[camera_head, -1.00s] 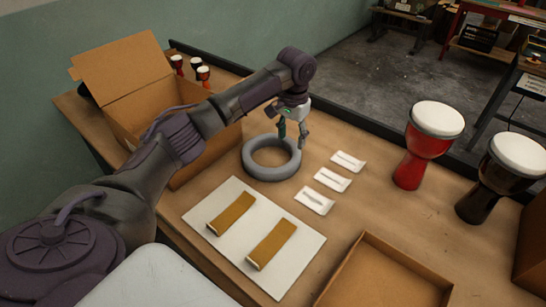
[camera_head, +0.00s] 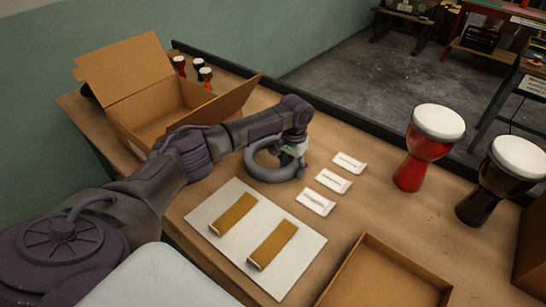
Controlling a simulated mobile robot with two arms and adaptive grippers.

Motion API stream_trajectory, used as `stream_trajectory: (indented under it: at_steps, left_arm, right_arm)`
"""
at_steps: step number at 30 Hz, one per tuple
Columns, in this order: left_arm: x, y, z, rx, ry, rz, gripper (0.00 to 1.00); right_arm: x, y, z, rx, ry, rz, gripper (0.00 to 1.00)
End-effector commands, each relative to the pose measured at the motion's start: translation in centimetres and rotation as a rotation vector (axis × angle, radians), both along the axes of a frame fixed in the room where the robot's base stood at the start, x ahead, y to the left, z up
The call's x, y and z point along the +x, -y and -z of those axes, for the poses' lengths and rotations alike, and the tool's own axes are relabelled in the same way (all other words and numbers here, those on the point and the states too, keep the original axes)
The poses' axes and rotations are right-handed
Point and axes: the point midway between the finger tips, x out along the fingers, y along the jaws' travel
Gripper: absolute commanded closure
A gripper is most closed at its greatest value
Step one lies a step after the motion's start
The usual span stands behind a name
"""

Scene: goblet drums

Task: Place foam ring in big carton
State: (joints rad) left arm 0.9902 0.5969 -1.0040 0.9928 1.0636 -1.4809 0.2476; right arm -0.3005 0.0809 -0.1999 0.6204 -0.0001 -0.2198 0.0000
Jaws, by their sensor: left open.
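The grey foam ring (camera_head: 268,175) lies flat on the table in the middle of the head view. My left gripper (camera_head: 297,160) is low at the ring's right side, and its fingers are mostly hidden behind its wrist and the ring. It is open, and I cannot tell whether the fingers touch the ring. The big carton (camera_head: 150,108) stands open at the back left, its flaps up, and my left arm passes in front of its lower right part. The part of its inside that shows looks empty. My right gripper is not in view.
A white board with two brown strips (camera_head: 310,243) lies in front of the ring. Several small white packets (camera_head: 333,181) lie to its right. Large drums (camera_head: 424,150) stand at the right, small drums (camera_head: 206,76) behind the carton. A shallow carton (camera_head: 362,240) is at the front.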

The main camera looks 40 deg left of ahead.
Motion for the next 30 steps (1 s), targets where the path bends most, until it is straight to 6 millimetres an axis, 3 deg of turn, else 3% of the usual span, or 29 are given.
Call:
stream_trajectory:
  at_steps: [4,14,24,30]
  left_arm:
    - [0.0,0.0,0.0,0.000,0.000,0.000,0.46]
    - [0.0,0.0,0.0,0.000,0.000,0.000,1.00]
    - [0.0,0.0,-0.3,0.000,0.001,0.000,1.00]
    - [0.1,0.0,-2.1,-0.002,0.004,0.000,1.00]
  right_arm:
    - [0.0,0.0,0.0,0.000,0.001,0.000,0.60]
    - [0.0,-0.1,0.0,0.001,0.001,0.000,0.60]
    - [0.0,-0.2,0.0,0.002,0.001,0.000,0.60]
    - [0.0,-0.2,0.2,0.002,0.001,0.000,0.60]
